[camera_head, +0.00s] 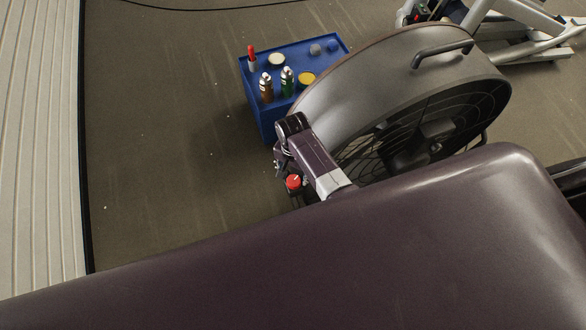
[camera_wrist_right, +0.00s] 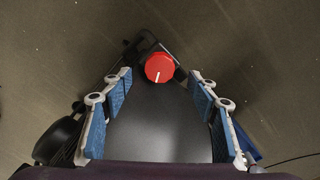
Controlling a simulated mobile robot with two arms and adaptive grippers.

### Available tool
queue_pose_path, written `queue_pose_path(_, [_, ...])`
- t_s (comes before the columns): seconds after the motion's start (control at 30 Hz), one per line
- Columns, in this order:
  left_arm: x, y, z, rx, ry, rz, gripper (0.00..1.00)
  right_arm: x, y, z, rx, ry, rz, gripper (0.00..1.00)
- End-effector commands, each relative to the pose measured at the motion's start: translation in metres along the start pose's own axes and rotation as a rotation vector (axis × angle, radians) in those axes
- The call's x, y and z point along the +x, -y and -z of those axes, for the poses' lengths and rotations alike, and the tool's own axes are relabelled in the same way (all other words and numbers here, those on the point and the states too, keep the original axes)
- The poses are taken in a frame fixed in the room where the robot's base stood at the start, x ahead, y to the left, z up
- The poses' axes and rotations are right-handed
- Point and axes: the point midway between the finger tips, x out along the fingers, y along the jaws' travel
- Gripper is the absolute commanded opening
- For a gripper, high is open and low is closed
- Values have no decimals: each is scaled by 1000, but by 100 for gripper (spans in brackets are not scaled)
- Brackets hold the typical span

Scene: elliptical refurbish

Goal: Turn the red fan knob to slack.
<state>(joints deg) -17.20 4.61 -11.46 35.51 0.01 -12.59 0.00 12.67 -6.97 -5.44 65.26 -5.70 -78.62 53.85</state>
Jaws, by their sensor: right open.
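The red fan knob (camera_head: 293,181) shows just below my right wrist in the head view. In the right wrist view the knob (camera_wrist_right: 159,67) is round with a white pointer line toward the bottom of the picture. It sits at the top end of a dark panel. My right gripper (camera_wrist_right: 160,82) is open, with its blue-padded fingers on either side of the knob and clear gaps to it. In the head view my right arm and gripper (camera_head: 284,160) hang beside the large drum fan (camera_head: 395,70). My left gripper is not in view.
A blue cart (camera_head: 257,90) with spray cans, tins and a red-topped item stands behind the fan. White metal equipment (camera_head: 515,45) is at the top right. A pale ribbed wall (camera_head: 40,150) runs along the left. The floor between wall and cart is clear.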

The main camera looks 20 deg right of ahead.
Motion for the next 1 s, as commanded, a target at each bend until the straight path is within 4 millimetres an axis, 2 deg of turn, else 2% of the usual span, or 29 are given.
queue_pose_path(0.1, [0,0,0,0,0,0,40,-14,0,-1,0,1,1,54])
queue_pose_path(0.3, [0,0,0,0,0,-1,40,-27,0,-1,0,2,1,54])
queue_pose_path(1.0, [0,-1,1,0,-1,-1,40,-29,-3,-1,-7,0,2,54])
